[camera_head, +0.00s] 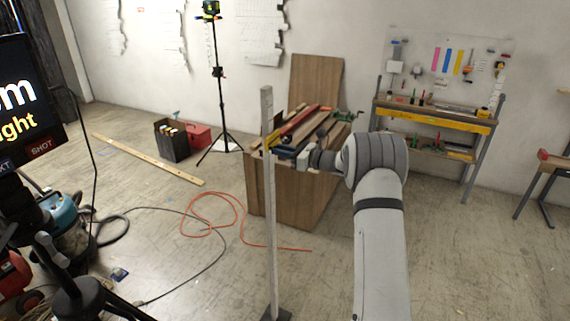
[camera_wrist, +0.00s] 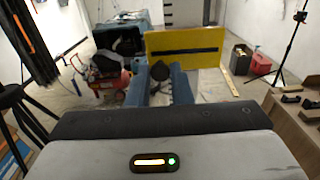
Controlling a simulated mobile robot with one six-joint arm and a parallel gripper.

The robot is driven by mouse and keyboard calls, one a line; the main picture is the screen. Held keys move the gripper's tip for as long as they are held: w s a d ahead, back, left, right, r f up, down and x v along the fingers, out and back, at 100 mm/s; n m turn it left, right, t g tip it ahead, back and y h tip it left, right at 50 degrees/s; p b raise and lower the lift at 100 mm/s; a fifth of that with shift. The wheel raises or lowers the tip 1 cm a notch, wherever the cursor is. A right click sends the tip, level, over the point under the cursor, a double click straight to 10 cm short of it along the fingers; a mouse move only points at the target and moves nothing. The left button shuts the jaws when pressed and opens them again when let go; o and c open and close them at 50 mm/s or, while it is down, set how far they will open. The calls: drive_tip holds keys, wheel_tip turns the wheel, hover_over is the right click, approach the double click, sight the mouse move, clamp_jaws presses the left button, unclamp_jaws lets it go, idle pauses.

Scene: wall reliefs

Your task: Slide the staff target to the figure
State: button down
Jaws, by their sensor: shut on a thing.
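A pale grey staff (camera_head: 270,220) stands upright on a dark foot in the head view. The staff target (camera_wrist: 210,43), a yellow plate with a dark stripe, fills the upper middle of the wrist view. In the head view a small yellow edge of it shows at the staff's upper part. A dark round knob (camera_wrist: 160,70) is in front of the plate. My gripper (camera_wrist: 158,83) has its blue fingers on both sides of the knob and is shut on it. In the head view my gripper (camera_head: 286,153) is beside the staff. I cannot read any figure on the staff.
A wooden bench (camera_head: 300,195) with tools stands behind the staff and gripper. A tripod (camera_head: 217,80) is at the back wall. A dark screen (camera_head: 22,95) with cut-off lettering is at left. An orange hose (camera_head: 215,210) lies on the floor.

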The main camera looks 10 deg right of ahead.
drive_tip(key=shift+r, duration=0.95)
drive_tip(key=c, duration=1.3)
unclamp_jaws()
drive_tip(key=b+v, duration=0.2)
drive_tip(key=v, duration=0.5)
drive_tip(key=shift+s+d+b, duration=0.2)
drive_tip(key=shift+d+b, duration=0.1)
drive_tip(key=shift+a, duration=0.1)
